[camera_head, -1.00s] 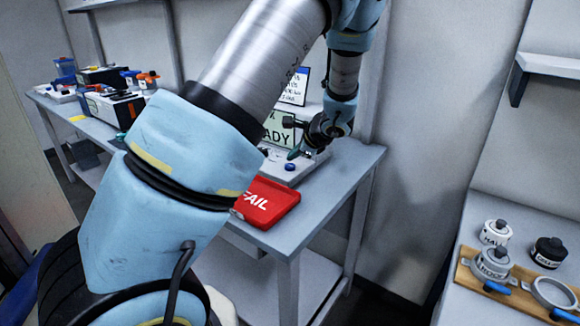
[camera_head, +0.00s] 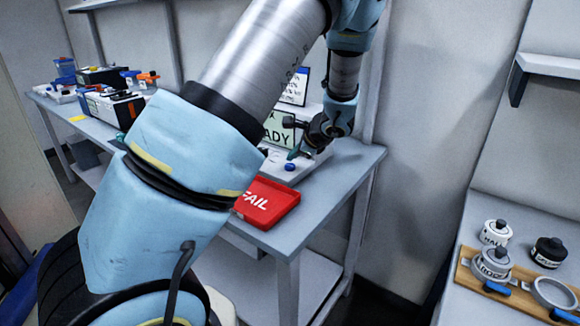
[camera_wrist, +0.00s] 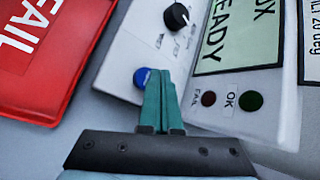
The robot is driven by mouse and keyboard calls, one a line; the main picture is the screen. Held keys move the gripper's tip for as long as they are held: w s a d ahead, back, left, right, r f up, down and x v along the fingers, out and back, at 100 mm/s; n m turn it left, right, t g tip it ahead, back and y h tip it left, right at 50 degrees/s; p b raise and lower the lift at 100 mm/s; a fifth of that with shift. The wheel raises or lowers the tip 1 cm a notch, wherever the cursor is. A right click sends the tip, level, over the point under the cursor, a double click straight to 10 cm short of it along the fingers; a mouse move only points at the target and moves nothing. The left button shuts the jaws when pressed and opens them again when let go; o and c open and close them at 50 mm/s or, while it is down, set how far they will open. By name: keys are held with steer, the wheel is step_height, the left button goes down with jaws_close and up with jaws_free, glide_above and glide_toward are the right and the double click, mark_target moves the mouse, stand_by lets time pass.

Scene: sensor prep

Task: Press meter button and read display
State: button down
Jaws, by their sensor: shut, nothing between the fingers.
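The meter (camera_head: 318,160) is a white sloped box on the bench; it also shows in the wrist view (camera_wrist: 125,55). Its pale green display (camera_wrist: 241,30) shows a line ending in "X" above "READY", partly cut off. A blue round button (camera_wrist: 141,77) is on its front panel; it also shows in the head view (camera_head: 290,167). My gripper (camera_wrist: 158,72) has its teal fingers shut and empty. The tips overlap the button's right edge in the wrist view; contact cannot be told. In the head view my gripper (camera_head: 293,154) is just behind the button.
A black knob (camera_wrist: 176,16) is beside the display. Dark red FAIL and green OK lamps (camera_wrist: 250,101) are below it. A red FAIL tray (camera_head: 268,203) lies in front of the meter. Labelled containers (camera_head: 495,233) stand on the right bench. Equipment (camera_head: 112,105) crowds the far left bench.

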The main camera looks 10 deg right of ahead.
mark_target(293, 167)
stand_by(0.3)
steer(key=shift+f+b, duration=0.45)
steer(key=shift+b, duration=0.1)
steer(key=shift+f+b, duration=0.4)
steer(key=shift+b, duration=0.1)
stand_by(0.6)
steer(key=shift+r, duration=0.1)
steer(key=shift+r+p, duration=0.6)
steer(key=shift+r, duration=0.15)
steer(key=shift+r+p, duration=1.9)
steer(key=shift+r, duration=0.7)
steer(key=shift+f, duration=0.1)
